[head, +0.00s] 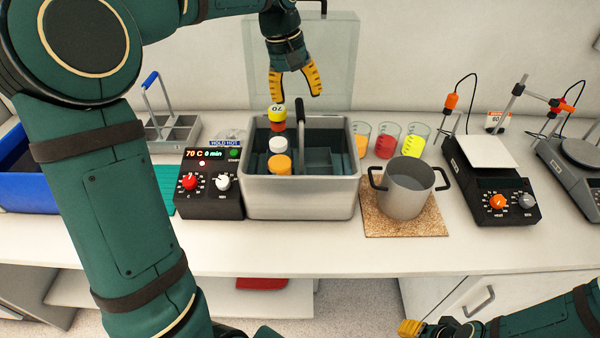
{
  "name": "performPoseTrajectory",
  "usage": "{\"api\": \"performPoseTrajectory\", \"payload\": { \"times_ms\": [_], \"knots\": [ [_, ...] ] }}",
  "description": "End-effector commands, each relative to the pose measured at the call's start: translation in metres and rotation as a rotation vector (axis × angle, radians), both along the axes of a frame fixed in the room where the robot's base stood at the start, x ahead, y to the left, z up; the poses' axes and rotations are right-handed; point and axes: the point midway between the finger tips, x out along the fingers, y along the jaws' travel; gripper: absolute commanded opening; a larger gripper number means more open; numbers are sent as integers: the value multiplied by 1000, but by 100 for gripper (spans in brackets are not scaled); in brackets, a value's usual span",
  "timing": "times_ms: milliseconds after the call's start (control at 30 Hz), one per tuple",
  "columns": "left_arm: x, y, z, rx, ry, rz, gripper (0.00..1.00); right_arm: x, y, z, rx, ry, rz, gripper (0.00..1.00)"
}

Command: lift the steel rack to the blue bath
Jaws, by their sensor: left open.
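A grey carrier with a black handle (300,118) stands inside the steel water bath (300,197). It holds bottles with yellow, white and orange caps; its lower part is hidden by the bath wall. A second, empty grey rack (180,136) with compartments and a blue-gripped handle stands further left. I cannot tell which is the steel rack. A blue open-topped tub (28,192) is at the left edge, partly hidden by my arm. My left gripper (296,88) is open and empty above the back of the steel bath. My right gripper (410,328) shows only partly at the bottom.
A control box (208,192) reading 70 C adjoins the steel bath. A clear panel (335,65) stands behind it. A steel pot (405,191) on a cork mat (385,226), several beakers and a hotplate (485,150) are to the right. The counter's front strip is clear.

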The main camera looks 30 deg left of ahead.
Motion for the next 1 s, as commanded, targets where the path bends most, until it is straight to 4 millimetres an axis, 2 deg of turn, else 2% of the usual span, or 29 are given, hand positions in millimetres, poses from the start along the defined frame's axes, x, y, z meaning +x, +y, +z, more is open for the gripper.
{"api": "performPoseTrajectory", "payload": {
  "times_ms": [300,400,667,700,867,1000],
  "knots": [
    [4,-3,-41,-1,4,-1,53,-3,1,-12,2,7,6,47],
    [5,-4,-49,-1,1,0,53,-4,1,-13,2,9,7,47],
    [6,-5,-52,-1,1,0,53,-4,1,-13,2,10,8,47],
    [6,-5,-52,-1,1,0,56,-4,1,-13,2,10,8,47],
    [6,-5,-52,-1,1,0,0,-4,1,-13,2,10,8,47],
    [6,-5,-50,0,-4,0,0,-4,1,-13,2,10,7,47]
  ]
}}
